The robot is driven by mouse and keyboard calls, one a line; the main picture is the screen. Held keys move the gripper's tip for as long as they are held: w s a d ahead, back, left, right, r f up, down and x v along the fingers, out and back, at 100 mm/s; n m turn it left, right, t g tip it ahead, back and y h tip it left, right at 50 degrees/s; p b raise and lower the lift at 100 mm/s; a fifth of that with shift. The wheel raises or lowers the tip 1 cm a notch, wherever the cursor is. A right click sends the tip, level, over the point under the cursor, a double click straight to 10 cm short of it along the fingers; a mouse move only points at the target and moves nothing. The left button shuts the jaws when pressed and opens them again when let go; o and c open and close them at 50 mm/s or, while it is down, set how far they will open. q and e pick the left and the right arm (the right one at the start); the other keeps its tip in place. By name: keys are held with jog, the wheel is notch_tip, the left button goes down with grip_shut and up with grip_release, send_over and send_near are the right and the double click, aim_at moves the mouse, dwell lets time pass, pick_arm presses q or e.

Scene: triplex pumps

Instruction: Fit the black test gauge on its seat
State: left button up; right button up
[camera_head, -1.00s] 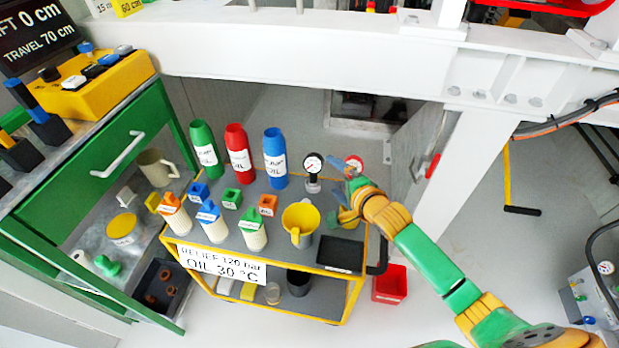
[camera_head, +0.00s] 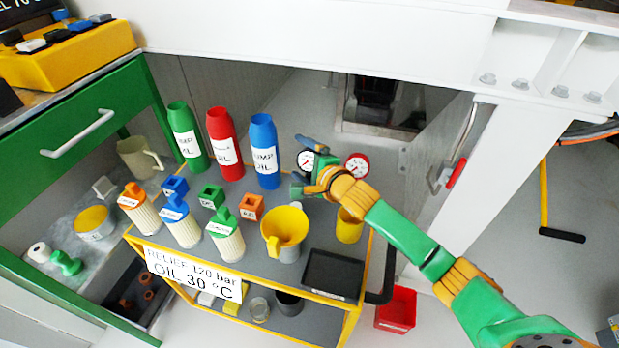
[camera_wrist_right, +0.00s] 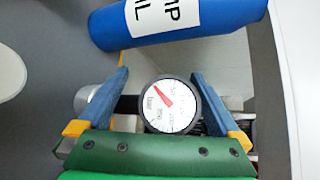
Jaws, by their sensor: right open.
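The black test gauge (camera_head: 306,161) has a white dial and stands at the back of the trolley, right of the blue bottle. In the right wrist view, the gauge (camera_wrist_right: 170,105) shows its black rim and red needle between my two blue fingers. My right gripper (camera_head: 298,164) is open around the gauge; in the right wrist view the gripper (camera_wrist_right: 160,75) shows a gap on both sides of the dial. A red-rimmed gauge (camera_head: 357,165) is just to the right, partly behind my gripper. I cannot make out the seat. My left gripper is out of view.
Green (camera_head: 185,135), red (camera_head: 224,143) and blue (camera_head: 264,150) bottles stand left of the gauge. A yellow funnel jug (camera_head: 284,236), a yellow cup (camera_head: 349,226) and a black tray (camera_head: 333,275) are nearer. A white frame beam (camera_head: 330,35) crosses above.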

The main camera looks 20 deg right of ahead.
jog(key=shift+s+r, duration=0.1)
jog(key=shift+s, duration=0.1)
grip_shut()
dwell(0.3)
